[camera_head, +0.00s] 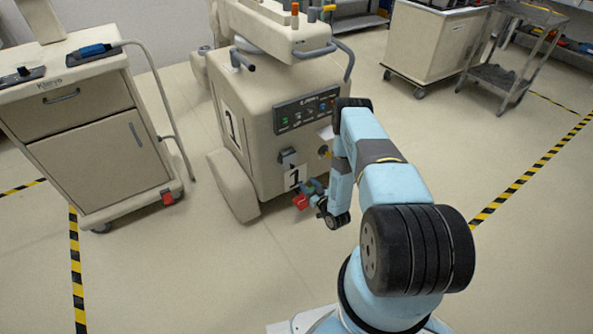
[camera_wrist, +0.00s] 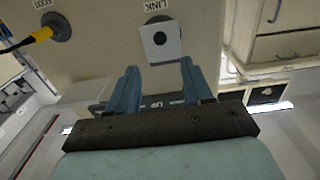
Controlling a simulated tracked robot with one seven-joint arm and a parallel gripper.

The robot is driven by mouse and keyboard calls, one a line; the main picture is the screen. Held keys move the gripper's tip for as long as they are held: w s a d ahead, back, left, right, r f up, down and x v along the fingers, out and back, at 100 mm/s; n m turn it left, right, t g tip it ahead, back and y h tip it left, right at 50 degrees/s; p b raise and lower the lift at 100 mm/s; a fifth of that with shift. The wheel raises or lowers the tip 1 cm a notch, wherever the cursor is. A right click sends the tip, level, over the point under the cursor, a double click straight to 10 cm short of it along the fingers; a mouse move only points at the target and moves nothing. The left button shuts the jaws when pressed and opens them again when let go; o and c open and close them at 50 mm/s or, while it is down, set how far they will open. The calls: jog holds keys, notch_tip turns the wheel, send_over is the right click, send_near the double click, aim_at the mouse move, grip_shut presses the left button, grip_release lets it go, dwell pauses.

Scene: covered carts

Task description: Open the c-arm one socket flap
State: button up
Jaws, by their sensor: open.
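The beige C-arm unit (camera_head: 262,128) with a "1" label stands in the middle of the head view. In the wrist view, seen upside down, a small white square flap (camera_wrist: 153,54) with a black dot lies against a grey socket labelled LINK. I cannot tell whether it stands off the socket. My gripper (camera_wrist: 159,88) is open, its two blue fingers pointing at the panel. The flap lies just beyond the fingertips, between their lines, apparently untouched. In the head view my forearm and wrist partly hide the gripper, low at the unit's front.
A yellow plug (camera_wrist: 41,35) with a black cable sits in the FOOT socket beside the flap. A beige cart (camera_head: 95,150) stands left, another cart (camera_head: 435,47) and a grey trolley (camera_head: 505,75) at the back right. The floor right of my arm is clear.

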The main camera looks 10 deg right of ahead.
aim_at(293, 167)
jog(key=x, duration=1.1)
jog(key=shift+w, duration=0.1)
grip_shut()
dwell(0.4)
